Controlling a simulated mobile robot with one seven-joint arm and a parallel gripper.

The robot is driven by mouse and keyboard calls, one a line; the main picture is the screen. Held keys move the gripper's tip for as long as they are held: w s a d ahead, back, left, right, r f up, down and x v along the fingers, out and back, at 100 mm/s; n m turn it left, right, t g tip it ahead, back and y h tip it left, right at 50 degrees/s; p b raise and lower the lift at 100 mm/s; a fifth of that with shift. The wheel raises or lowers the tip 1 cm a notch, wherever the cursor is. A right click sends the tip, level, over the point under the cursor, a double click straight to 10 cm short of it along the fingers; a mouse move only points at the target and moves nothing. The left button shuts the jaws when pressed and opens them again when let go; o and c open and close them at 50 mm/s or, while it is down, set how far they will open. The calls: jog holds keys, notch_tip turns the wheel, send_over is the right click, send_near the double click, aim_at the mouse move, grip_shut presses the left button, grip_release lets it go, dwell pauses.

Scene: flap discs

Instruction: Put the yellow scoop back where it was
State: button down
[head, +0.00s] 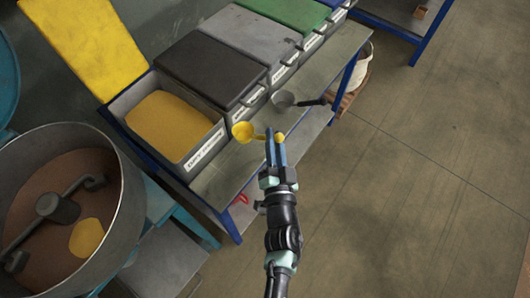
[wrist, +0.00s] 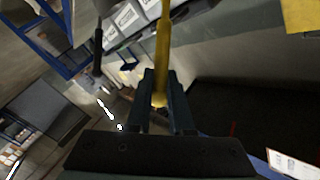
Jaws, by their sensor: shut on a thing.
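The yellow scoop (head: 242,131) is in my gripper (head: 276,150) in the head view, its bowl to the left of the fingers and its handle between them. In the wrist view the scoop's yellow handle (wrist: 162,50) runs up from between the fingers of my gripper (wrist: 160,95), which are shut on it. The bowl is not clear in the wrist view. In the head view the scoop is over the front of the bench (head: 222,185), beside the open bin of yellow powder (head: 170,128). I cannot tell whether it touches the bench.
A dark grey scoop (head: 284,99) lies on the bench behind my gripper. Closed bins with black (head: 210,68), grey (head: 252,35) and green lids stand in a row. The open bin's yellow lid (head: 85,40) is raised. A mixer drum (head: 125,215) with brown contents and a yellow patch stands at the left.

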notch_tip(320, 180, down, 6)
jog(key=b, duration=0.2)
jog(key=shift+b, duration=0.35)
jog(key=shift+f, duration=0.2)
jog(key=c, duration=0.8)
grip_release()
